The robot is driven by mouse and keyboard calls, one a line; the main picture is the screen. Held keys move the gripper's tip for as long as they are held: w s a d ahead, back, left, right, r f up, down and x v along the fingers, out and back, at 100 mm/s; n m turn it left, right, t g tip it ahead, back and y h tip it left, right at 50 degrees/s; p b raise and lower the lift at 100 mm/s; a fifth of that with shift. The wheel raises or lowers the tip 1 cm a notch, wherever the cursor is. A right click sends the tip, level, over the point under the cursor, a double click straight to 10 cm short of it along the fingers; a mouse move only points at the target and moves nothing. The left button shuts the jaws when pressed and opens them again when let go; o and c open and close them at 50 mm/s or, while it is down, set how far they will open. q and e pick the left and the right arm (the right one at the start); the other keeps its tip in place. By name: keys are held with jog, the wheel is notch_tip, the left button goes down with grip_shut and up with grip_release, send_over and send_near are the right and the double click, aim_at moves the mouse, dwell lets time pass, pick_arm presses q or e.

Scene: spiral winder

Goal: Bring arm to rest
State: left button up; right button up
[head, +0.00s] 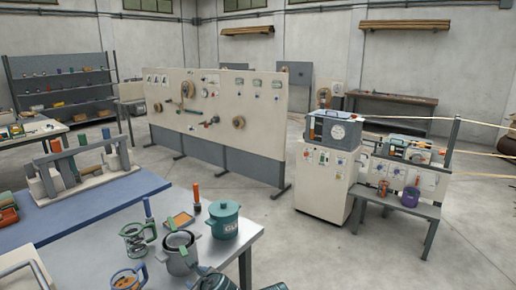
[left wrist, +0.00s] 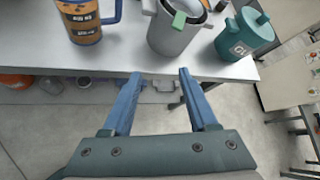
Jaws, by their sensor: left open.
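My left gripper (left wrist: 160,76) shows in the left wrist view with its two blue fingers apart and nothing between them. It points toward the front edge of the grey table (left wrist: 215,72). In the head view only dark parts at the bottom edge, seemingly of this gripper, show; its fingertips cannot be made out there. Beyond the fingers stand a grey pot (left wrist: 172,38), a teal lidded pot (left wrist: 243,36) and an orange and blue mug (left wrist: 85,22); none is touched by the fingers. My right gripper is in neither view.
In the head view, the grey table (head: 110,245) also bears a glass jug (head: 138,240) and an orange-handled tool (head: 196,198). A blue-topped bench (head: 75,222) stands behind. A large panel (head: 220,110) and a white machine cabinet (head: 325,180) stand farther back.

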pick_arm(q)
jog(key=s+d+f+n+g+h, duration=0.2)
jog(key=s+d+f+n+g, duration=0.2)
jog(key=s+d+n, duration=0.2)
jog(key=s+d+f+n+g+h, duration=0.3)
jog(key=s+d+f+n+g, duration=0.2)
jog(key=s+n, duration=0.6)
jog(key=d+n, duration=0.1)
jog(key=n, duration=0.1)
jog(key=shift+s+d+n, duration=0.2)
jog(key=shift+s+n, duration=0.05)
jog(key=shift+n, duration=0.15)
